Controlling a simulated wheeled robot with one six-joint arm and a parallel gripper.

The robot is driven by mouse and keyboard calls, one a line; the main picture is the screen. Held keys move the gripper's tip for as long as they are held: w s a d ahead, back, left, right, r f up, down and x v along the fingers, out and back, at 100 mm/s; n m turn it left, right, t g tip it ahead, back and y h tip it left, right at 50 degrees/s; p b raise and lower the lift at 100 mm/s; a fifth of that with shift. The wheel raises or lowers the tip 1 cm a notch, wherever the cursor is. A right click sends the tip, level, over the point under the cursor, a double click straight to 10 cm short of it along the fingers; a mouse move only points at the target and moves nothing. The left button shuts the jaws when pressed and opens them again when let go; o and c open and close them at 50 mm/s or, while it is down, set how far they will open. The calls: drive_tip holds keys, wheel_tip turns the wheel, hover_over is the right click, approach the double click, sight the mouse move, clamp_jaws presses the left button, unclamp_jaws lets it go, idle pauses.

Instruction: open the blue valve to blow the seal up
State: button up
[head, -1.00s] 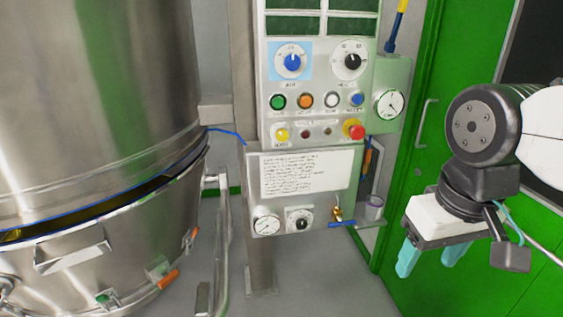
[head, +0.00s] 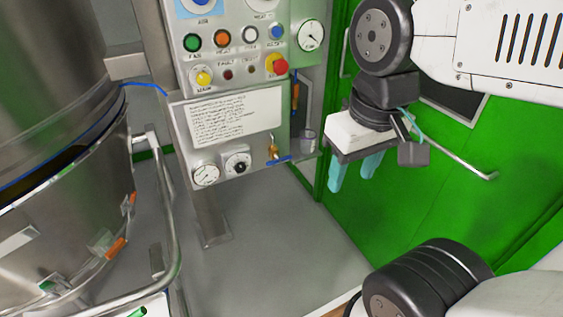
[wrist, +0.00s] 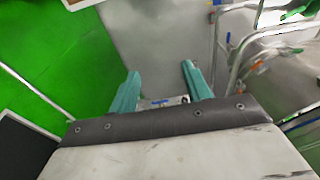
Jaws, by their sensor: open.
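The blue valve has a brass body (head: 273,149) and a blue lever (head: 279,160). It sits at the lower right corner of the control panel (head: 210,148), and its lever lies roughly crosswise. My gripper (head: 352,182), with teal fingers, is open and empty to the right of the valve in the head view, apart from the lever. In the wrist view my gripper (wrist: 160,70) shows open, with a small blue patch low between the fingers that I cannot identify surely. A steel vessel (head: 60,90) stands at left, with a dark gap and a blue line along its joint.
A gauge (head: 206,174) and a black knob (head: 238,164) sit left of the valve. A cup holder (head: 307,143) is close on its right. A steel rail (head: 168,215) stands before the vessel. A green door (head: 440,185) is behind my arm. The floor below the panel is clear.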

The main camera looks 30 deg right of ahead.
drive_tip(key=w+f+g, duration=0.1)
drive_tip(key=f, duration=0.1)
drive_tip(key=w+d+f+g, duration=0.1)
drive_tip(key=f, duration=0.1)
drive_tip(key=w+f+g, duration=0.1)
drive_tip(key=shift+w+d+f+m, duration=0.3)
drive_tip(key=shift+f+m, duration=0.1)
drive_tip(key=shift+c, duration=0.2)
drive_tip(key=m+t, duration=1.7)
drive_tip(key=t, duration=0.3)
approach(280, 161)
drive_tip(key=w, duration=0.3)
drive_tip(key=shift+w+r, duration=0.1)
drive_tip(key=shift+w, duration=3.8)
